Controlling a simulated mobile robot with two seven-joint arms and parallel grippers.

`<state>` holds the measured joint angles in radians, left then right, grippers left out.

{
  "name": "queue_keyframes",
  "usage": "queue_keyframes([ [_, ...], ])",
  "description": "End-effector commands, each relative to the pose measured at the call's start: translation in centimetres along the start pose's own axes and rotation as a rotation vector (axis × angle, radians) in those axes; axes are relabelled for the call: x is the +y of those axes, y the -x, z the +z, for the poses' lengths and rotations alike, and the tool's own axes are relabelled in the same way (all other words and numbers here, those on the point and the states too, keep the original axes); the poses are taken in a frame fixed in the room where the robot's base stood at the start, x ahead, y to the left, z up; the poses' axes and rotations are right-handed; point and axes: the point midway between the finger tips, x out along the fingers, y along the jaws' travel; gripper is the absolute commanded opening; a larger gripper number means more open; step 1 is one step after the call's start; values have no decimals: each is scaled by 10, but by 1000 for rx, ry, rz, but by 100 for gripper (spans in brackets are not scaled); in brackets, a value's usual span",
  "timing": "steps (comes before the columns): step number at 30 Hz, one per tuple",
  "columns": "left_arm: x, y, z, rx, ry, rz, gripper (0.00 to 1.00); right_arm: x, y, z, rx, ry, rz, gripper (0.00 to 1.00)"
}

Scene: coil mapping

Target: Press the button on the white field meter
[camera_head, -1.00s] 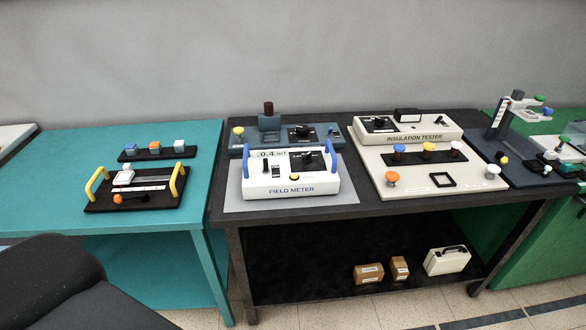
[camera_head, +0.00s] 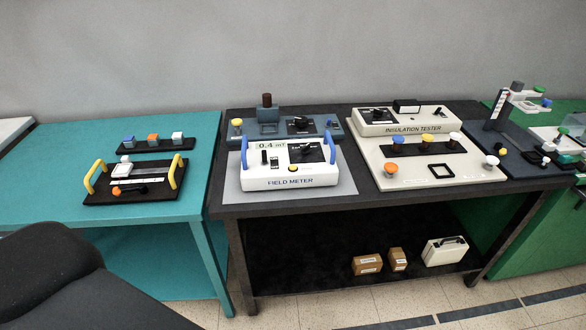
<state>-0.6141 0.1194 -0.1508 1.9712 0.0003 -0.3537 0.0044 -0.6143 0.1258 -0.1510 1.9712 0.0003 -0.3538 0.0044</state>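The white field meter (camera_head: 272,180) stands on a grey mat (camera_head: 234,196) on the dark table, left of the table's middle. It has blue handles at both sides, a display reading 0.4 mT, a black knob (camera_head: 307,152), a black slider switch and a small yellow button (camera_head: 293,168) near its front edge. No gripper touches the meter. Neither gripper is in view, so I cannot see whether they are open or shut.
The insulation tester (camera_head: 405,127) and a cream board (camera_head: 415,180) with coloured knobs stand to the right. A blue-grey device (camera_head: 268,126) is behind the meter. A teal table (camera_head: 60,185) holds a black tray with yellow handles. Boxes (camera_head: 368,264) lie on the lower shelf.

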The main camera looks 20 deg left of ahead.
Motion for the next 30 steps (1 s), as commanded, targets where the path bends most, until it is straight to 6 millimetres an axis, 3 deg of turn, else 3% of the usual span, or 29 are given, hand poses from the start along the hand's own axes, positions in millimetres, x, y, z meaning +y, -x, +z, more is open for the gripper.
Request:
queue_keyframes([
  [1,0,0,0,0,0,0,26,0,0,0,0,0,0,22],
  [7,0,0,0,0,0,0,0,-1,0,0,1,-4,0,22],
  [30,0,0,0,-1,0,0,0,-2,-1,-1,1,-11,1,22],
])
